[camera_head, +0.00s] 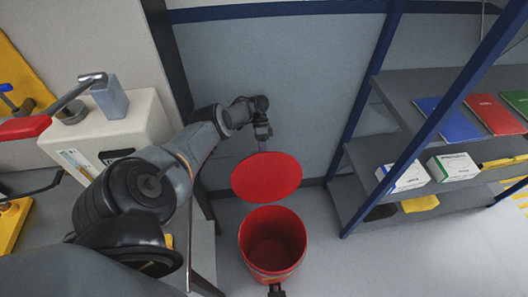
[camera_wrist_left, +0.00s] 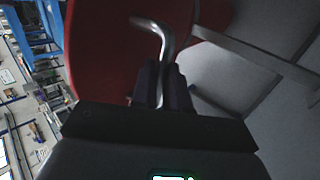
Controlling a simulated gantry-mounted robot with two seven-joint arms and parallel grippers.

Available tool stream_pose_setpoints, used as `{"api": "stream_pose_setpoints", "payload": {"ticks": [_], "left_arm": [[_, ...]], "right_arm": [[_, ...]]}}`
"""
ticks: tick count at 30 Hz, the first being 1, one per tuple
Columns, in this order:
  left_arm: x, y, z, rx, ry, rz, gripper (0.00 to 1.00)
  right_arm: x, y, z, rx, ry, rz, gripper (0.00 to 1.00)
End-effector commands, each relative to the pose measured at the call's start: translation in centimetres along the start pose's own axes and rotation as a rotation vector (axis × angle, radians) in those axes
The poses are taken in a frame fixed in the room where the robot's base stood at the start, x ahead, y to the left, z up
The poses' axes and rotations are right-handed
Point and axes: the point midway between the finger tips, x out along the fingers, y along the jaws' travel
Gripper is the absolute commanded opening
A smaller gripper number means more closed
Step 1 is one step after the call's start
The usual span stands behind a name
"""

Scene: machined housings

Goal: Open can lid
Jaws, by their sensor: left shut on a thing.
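A red can (camera_head: 272,245) stands on the floor against the grey wall, and its dark red inside is visible from above. Its flat round red lid (camera_head: 267,177) is up off the can, above and behind the opening. My left gripper (camera_head: 263,146) is at the lid's far edge. In the left wrist view, my left gripper (camera_wrist_left: 162,88) is shut on a bent metal handle (camera_wrist_left: 163,42) in front of the red lid (camera_wrist_left: 95,55). My right gripper is not clearly in view; a small dark part shows at the can's front foot.
A grey shelf unit (camera_head: 395,90) with blue posts stands at the right, holding folders and white boxes (camera_head: 453,167). A beige cabinet (camera_head: 115,135) stands at the left. The floor right of the can is clear.

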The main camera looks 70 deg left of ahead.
Motion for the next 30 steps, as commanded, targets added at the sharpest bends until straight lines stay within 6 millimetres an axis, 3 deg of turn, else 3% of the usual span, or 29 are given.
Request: {"api": "stream_pose_setpoints", "payload": {"ticks": [10, 11, 15, 30], "left_arm": [[0.7, -0.4, 0.1, -0.007, 0.001, -0.003, 0.00], [0.7, -0.4, 0.1, -0.008, 0.001, -0.003, 0.18], [0.6, -0.4, 0.1, -0.007, 0.001, -0.003, 0.39], [-0.7, 0.5, 0.1, -0.005, 0.003, -0.003, 0.40]], "right_arm": [[0.3, 0.2, 0.1, -0.006, 0.000, 0.005, 0.35], [0.3, 0.2, 0.1, -0.007, 0.000, 0.006, 0.35], [0.3, 0.3, 0.1, -0.010, 0.000, 0.009, 0.35], [-0.9, 0.2, -0.3, -0.005, 0.000, 0.005, 0.35]]}}
